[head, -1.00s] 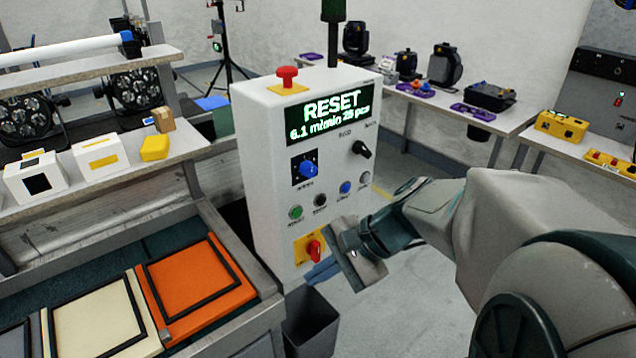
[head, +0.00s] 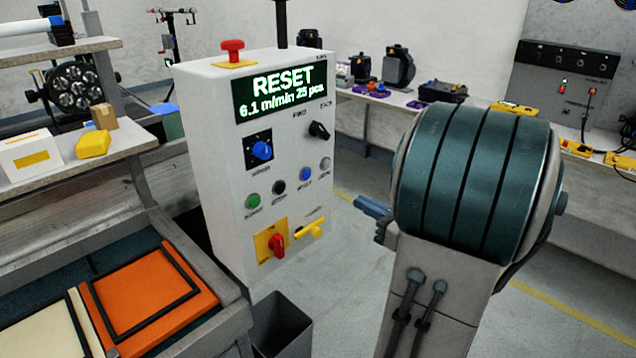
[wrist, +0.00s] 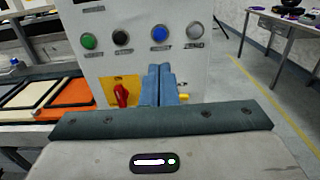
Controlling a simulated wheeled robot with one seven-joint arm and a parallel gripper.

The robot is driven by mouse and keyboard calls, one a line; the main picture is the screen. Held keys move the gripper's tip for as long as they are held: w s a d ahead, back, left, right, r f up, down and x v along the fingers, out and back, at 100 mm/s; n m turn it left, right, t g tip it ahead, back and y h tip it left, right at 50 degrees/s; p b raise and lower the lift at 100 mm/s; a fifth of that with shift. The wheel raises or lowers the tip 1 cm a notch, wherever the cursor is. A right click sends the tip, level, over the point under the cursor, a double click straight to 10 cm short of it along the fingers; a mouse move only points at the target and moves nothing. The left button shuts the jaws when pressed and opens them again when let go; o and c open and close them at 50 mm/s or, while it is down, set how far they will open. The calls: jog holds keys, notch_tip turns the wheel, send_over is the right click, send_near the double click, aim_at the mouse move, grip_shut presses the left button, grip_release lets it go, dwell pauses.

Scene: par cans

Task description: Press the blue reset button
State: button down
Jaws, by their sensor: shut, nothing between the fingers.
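The blue button (head: 305,174) is on the front of a white control box (head: 215,150), in a row between a black and a pale grey button. It also shows in the wrist view (wrist: 158,34). My gripper (head: 372,206) is right of the box in the head view, its blue fingers partly hidden by my arm. In the wrist view the fingers (wrist: 161,72) are shut and empty, their tips below the blue button in the picture. They appear apart from the panel; the exact gap is unclear.
The box also bears a green button (head: 253,201), a blue knob (head: 262,150), a red rotary switch (head: 276,245), a yellow handle (head: 309,228) and a red top button (head: 232,46). A dark bin (head: 283,328) stands below. Floor to the right is clear.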

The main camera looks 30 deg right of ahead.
aim_at(307, 174)
jog(key=p+x, duration=0.1)
jog(key=x, duration=1.2)
jog(key=shift+w+a+p, duration=0.15)
jog(key=shift+w+p, duration=0.15)
jog(key=shift+p, duration=0.1)
jog(key=shift+w, duration=0.2)
jog(key=shift+w+a+f+b, duration=0.15)
jog(key=shift+w+a+b, duration=0.05)
jog(key=shift+w+b, duration=0.25)
jog(key=shift+w+a+r, duration=0.15)
jog(key=shift+r, duration=0.25)
jog(key=shift+s+f, duration=0.1)
jog(key=shift+s, duration=0.25)
jog(key=b+v, duration=0.1)
jog(key=v, duration=1.3)
jog(key=shift+b, duration=0.4)
jog(key=shift+w+f, duration=0.1)
jog(key=shift+f, duration=0.05)
